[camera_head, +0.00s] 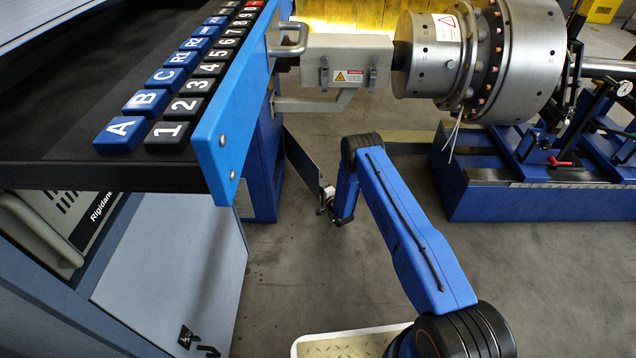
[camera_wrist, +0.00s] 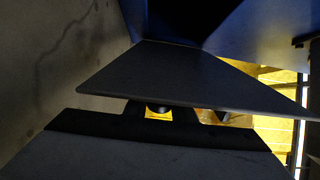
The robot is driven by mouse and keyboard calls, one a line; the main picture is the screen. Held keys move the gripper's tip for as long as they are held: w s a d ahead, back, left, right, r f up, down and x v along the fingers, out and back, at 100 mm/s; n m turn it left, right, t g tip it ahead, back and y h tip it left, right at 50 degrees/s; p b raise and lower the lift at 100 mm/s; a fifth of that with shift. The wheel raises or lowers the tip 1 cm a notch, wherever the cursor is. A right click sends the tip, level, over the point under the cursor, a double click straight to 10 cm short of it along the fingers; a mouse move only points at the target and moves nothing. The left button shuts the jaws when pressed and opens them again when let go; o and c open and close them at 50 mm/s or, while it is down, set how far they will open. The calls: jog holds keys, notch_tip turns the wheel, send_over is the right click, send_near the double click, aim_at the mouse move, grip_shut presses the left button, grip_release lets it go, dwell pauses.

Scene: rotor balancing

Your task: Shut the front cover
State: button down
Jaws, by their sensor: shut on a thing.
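The front cover (camera_head: 303,160) is a thin dark panel that stands open, swung out from the front of the blue cabinet (camera_head: 258,165). My gripper (camera_head: 327,197) is at the cover's free lower right end, and my blue arm reaches down to it. In the wrist view the cover (camera_wrist: 180,75) is a large grey plate running to a point at the right. The black fingers (camera_wrist: 161,112) meet its near edge, with a small round part between them. My gripper is shut on the cover; the exact contact is dark and partly hidden.
A shelf (camera_head: 75,165) with lettered and numbered blocks overhangs at the left, above a grey cabinet (camera_head: 175,260). A large metal rotor (camera_head: 520,65) sits on a blue stand (camera_head: 540,200) at the right. A tray (camera_head: 340,343) is at the bottom. Grey floor between is clear.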

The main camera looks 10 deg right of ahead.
jog(key=c, duration=1.5)
grip_release()
jog(key=shift+s, duration=0.1)
jog(key=v, duration=1.7)
jog(key=shift+s, duration=0.1)
